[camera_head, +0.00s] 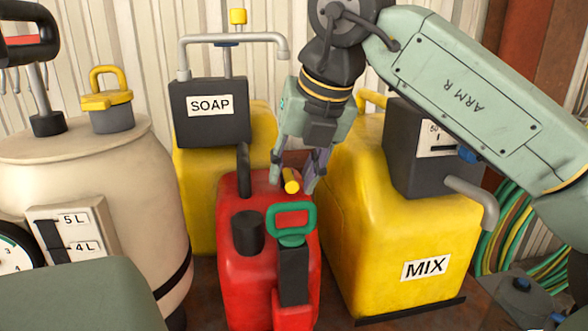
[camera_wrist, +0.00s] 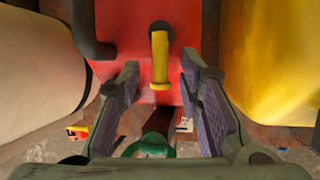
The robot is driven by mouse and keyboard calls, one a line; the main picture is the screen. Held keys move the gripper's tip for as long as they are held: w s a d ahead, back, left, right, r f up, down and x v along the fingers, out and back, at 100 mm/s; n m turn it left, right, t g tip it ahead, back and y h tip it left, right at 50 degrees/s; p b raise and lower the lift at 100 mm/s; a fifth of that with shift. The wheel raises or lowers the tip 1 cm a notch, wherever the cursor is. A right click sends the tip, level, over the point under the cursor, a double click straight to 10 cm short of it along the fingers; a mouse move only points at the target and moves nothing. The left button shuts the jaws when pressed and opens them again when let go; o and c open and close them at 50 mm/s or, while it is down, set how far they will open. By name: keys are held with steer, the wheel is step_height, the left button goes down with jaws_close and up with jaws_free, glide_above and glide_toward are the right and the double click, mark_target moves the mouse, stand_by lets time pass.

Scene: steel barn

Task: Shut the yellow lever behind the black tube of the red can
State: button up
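The red can (camera_head: 240,285) stands between two yellow containers and also shows in the wrist view (camera_wrist: 120,20). Its yellow lever (camera_head: 291,182) is a short rod on the top; in the wrist view the lever (camera_wrist: 159,62) runs from a dark round base toward my gripper. A black tube (camera_head: 243,170) rises left of the lever, and it also shows in the wrist view (camera_wrist: 88,30). My gripper (camera_head: 294,181) is open above the can, its fingers on either side of the lever; in the wrist view the fingertips (camera_wrist: 160,76) show gaps to it.
A green handle (camera_head: 291,210) and a black cap (camera_head: 248,232) sit on the can's nearer part. The yellow SOAP container (camera_head: 195,195) stands behind left, the yellow MIX container (camera_head: 400,235) close on the right. A cream tank (camera_head: 150,190) stands left. Room around the can is narrow.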

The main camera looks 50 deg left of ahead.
steer(key=v, duration=1.2)
stand_by(0.3)
